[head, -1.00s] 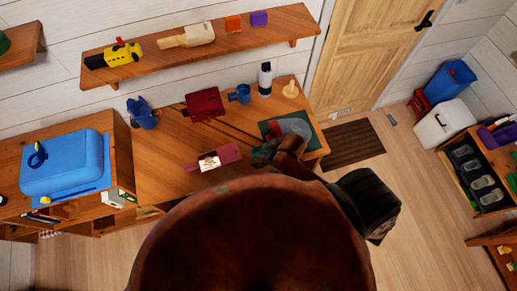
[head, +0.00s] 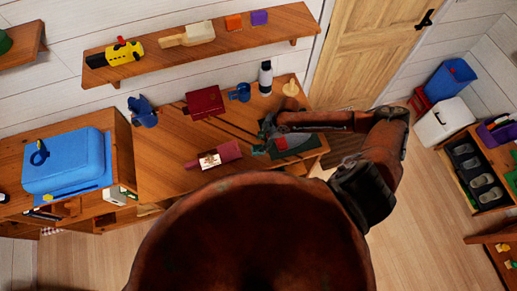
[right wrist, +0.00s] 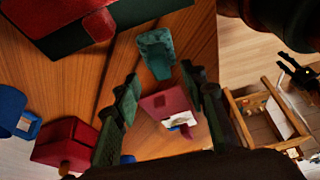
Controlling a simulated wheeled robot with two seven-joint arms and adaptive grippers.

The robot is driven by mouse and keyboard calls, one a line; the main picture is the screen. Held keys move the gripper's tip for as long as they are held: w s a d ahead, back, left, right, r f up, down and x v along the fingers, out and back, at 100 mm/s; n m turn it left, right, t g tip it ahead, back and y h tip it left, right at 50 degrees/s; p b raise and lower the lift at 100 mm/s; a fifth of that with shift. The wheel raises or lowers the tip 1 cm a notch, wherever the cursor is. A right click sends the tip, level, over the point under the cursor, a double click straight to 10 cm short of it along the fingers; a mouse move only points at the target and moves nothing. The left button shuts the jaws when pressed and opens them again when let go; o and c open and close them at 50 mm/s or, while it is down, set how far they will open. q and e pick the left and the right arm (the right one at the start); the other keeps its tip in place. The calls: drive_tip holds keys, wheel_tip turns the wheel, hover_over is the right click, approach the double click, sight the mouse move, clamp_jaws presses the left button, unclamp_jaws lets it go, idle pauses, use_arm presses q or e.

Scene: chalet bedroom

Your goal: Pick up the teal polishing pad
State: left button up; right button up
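The teal polishing pad (right wrist: 156,52) lies on the wooden table in the right wrist view, ahead of the fingertips and roughly in line with the gap between them. In the head view the pad (head: 258,150) is a small teal patch at the left edge of the dark green mat, just below my right gripper (head: 266,132). In the right wrist view my right gripper (right wrist: 158,76) has its two fingers wide apart with nothing between them. I cannot tell its exact height above the pad. My left gripper is in neither view.
The dark green mat (head: 308,143) with a red piece (head: 281,143) is beside the pad. A wall shelf (head: 140,65) is behind.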

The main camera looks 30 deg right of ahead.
sight(258, 146)
drive_tip(key=p+x, duration=0.1)
drive_tip(key=x, duration=0.4)
drive_tip(key=shift+f, duration=0.1)
drive_tip(key=shift+c, duration=0.2)
drive_tip(key=c, duration=1)
